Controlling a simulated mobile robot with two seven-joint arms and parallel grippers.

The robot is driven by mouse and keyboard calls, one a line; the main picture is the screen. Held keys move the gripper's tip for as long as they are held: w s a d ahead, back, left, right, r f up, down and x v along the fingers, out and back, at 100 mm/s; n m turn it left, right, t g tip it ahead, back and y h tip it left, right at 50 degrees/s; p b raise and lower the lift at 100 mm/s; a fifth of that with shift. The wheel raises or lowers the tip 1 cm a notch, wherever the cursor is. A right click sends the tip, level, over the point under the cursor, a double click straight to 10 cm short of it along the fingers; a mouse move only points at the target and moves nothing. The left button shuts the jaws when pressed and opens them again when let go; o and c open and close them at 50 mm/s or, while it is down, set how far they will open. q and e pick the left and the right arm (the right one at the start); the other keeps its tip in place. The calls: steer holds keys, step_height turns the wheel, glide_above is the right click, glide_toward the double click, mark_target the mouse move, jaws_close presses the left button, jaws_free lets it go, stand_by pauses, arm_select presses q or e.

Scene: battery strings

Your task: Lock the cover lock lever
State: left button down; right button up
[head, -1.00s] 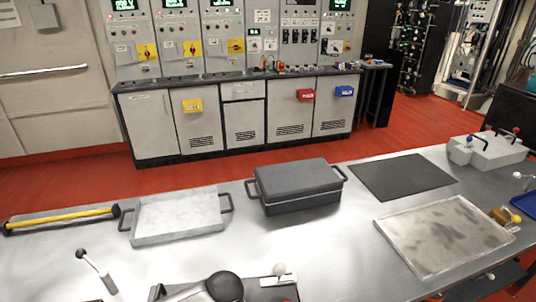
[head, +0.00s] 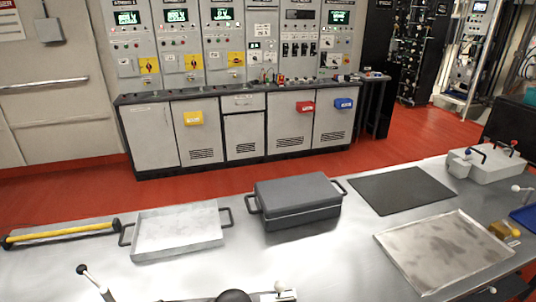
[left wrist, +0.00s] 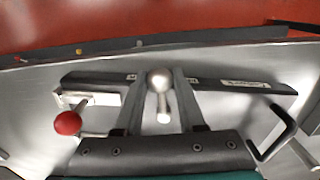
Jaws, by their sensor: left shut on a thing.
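In the left wrist view, my left gripper (left wrist: 161,105) has its two dark fingers on either side of a lever with a pale ball knob (left wrist: 159,80). It is shut on this lever, and the knob shows between the fingers. The lever stands at a dark bar (left wrist: 226,84) with a small white label. A white-knobbed lever (head: 281,287) shows at the bottom edge of the head view, beside a dark rounded part of my arm. I cannot tell from a readable label which lever is the cover lock. My right gripper is not in view.
A red-knobbed lever (left wrist: 68,122) stands left of the fingers, and a black handle (left wrist: 278,132) right. On the bench are a black-knobbed lever (head: 83,270), a pale tray (head: 180,232), a dark lidded case (head: 298,203) and a metal tray (head: 445,252).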

arm_select(q)
steer(key=shift+w+d+n+p, duration=0.25)
steer(key=shift+d+n+p, duration=0.35)
steer(key=shift+n, duration=0.3)
steer(key=shift+d, duration=0.15)
steer(key=shift+w+d+n, duration=0.15)
steer(key=shift+d+n, duration=0.1)
steer(key=shift+n, duration=0.35)
steer(key=shift+w+d+n+p, duration=0.25)
steer(key=shift+d+n+p, duration=0.15)
steer(key=shift+n, duration=0.3)
steer(key=shift+w+d+n, duration=0.15)
steer(key=shift+w+n, duration=0.1)
steer(key=shift+n, duration=0.25)
steer(key=c, duration=0.6)
jaws_free()
steer(key=shift+o, duration=0.2)
